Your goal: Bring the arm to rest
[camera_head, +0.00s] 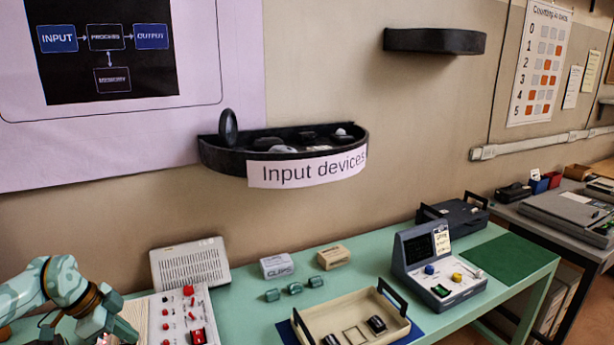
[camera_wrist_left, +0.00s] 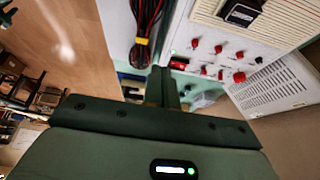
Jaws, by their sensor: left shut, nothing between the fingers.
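My left arm comes in at the lower left of the head view. Its gripper (camera_head: 112,327) is low, at the left end of the green table (camera_head: 240,312), close beside the white panel with red knobs (camera_head: 168,321). In the left wrist view the fingers of the left gripper (camera_wrist_left: 163,84) are together with nothing between them. The same knob panel (camera_wrist_left: 215,62) lies beyond them, to the right. I cannot tell whether the gripper touches anything. My right gripper is in neither view.
A grey vented box (camera_head: 190,264) stands behind the panel. A cream tray (camera_head: 345,312) with black handles and a grey console (camera_head: 438,264) stand farther right. A black wall shelf (camera_head: 225,158) hangs above. A cable bundle (camera_wrist_left: 147,25) shows near the gripper in the wrist view.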

